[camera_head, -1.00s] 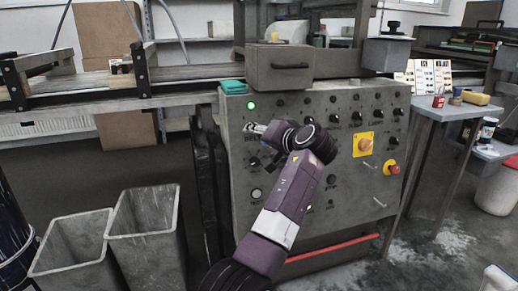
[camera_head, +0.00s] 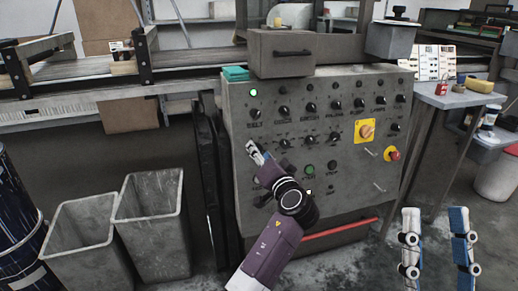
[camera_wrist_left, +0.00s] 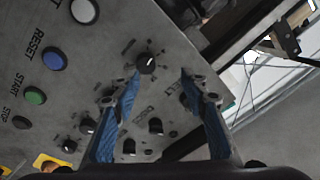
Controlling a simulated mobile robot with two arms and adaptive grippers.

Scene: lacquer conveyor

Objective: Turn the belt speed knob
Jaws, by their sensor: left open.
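The belt speed knob (camera_head: 255,114) is black, at the top left of the grey control panel (camera_head: 350,185), with a "BELT" label beneath. My left gripper (camera_head: 257,148) is at the panel's left edge, below that knob and apart from it. In the left wrist view its blue fingers (camera_wrist_left: 161,85) are spread and empty, and a black knob (camera_wrist_left: 147,63) with a white mark shows between the tips. The "BELT" label is beside the right finger, which seems to hide the belt knob. My right gripper (camera_head: 436,215) is open and empty at the lower right.
Several other knobs fill the panel. A metal box (camera_head: 283,60) juts out above. Grey bins (camera_head: 150,230) stand to the left. A side table (camera_head: 450,98) stands to the right.

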